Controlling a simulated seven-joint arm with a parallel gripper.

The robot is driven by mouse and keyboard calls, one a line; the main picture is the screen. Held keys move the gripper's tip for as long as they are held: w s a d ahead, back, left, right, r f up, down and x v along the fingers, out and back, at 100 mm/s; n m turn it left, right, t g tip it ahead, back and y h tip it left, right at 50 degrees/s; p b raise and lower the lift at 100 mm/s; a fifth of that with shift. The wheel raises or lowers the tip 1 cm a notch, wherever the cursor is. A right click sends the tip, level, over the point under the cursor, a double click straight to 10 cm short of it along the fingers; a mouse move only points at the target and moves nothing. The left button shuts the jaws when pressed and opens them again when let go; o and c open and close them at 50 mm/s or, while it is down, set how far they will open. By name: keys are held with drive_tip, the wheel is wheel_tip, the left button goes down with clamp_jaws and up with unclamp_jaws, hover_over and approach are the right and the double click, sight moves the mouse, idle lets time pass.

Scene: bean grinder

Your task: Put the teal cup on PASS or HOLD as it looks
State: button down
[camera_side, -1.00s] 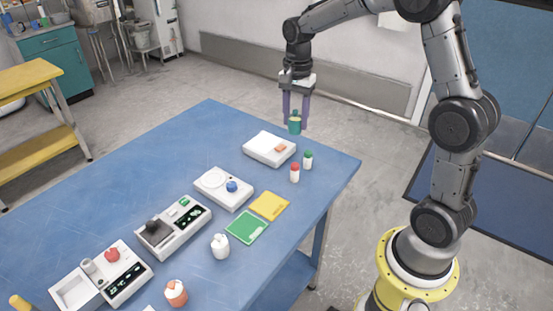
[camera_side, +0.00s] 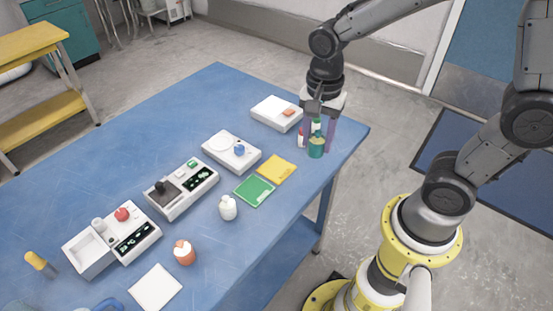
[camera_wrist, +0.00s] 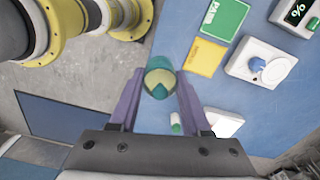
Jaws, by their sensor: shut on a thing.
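The teal cup (camera_side: 316,150) is in my gripper (camera_side: 318,142), between its two purple fingers, near the table's right edge. In the wrist view, the cup (camera_wrist: 160,88) shows from above between the fingertips (camera_wrist: 160,78), with yellowish and teal areas; its details are too small to judge. The green card (camera_side: 254,191) lies on the table to the left of the cup and reads PASS in the wrist view (camera_wrist: 224,18). The yellow card (camera_side: 277,169) lies beside it, nearer the cup; its lettering is unclear. Both cards look empty.
A white scale (camera_side: 276,113), a white device with a blue knob (camera_side: 231,152) and a white bottle (camera_side: 228,208) stand around the cards. Blue table (camera_side: 110,160) is bare at the left.

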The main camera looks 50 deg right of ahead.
drive_tip(key=w+f, duration=0.2)
drive_tip(key=w, duration=0.1)
drive_tip(key=w+f, duration=0.5)
drive_tip(key=w, duration=0.1)
drive_tip(key=shift+w+a+f, duration=0.25)
drive_tip(key=shift+w+a, duration=0.05)
drive_tip(key=shift+w, duration=0.1)
drive_tip(key=shift+w+f, duration=0.3)
drive_tip(key=shift+f, duration=0.05)
drive_tip(key=shift+w+f, duration=0.1)
drive_tip(key=shift+f, duration=1.55)
drive_tip(key=shift+f, duration=0.15)
drive_tip(key=shift+c, duration=1.8)
unclamp_jaws()
